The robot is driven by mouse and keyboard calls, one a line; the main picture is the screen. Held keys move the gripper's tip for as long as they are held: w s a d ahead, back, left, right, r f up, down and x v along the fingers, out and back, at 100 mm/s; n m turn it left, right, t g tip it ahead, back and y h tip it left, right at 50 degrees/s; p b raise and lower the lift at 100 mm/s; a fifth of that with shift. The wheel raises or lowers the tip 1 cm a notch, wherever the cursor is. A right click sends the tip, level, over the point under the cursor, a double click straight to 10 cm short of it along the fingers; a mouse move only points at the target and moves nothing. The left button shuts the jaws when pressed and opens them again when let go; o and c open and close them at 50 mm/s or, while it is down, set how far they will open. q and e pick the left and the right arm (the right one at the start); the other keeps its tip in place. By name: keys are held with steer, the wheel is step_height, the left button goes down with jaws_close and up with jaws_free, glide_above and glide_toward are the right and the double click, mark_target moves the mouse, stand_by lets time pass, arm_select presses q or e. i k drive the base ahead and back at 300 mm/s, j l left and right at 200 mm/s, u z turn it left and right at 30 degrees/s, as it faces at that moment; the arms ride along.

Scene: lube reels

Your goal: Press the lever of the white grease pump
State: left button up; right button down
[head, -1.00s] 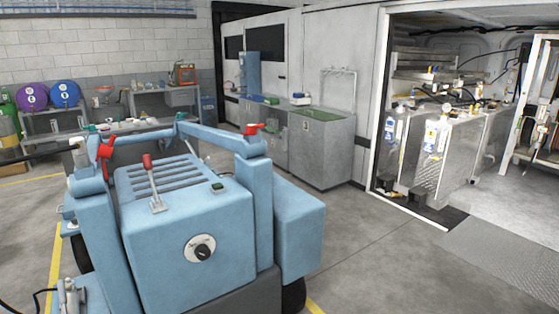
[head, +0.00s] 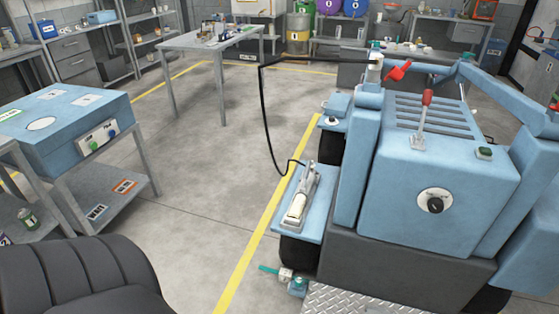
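A white and grey pump (head: 299,200) sits on a light blue side step (head: 313,222) at the left of the blue machine. It looks like the white grease pump. Its white end points toward me, and a slim grey part that may be its lever runs along its top. A black hose (head: 263,112) leaves its far end, rises and bends right toward a white fitting (head: 376,68) on the machine. Neither of my grippers is in view.
A blue control box (head: 65,125) on a grey stand is at left. A black seat-like thing (head: 75,280) is at lower left. Open floor (head: 205,190) lies between.

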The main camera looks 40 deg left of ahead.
mark_target(309, 162)
steer(key=u, duration=1.05)
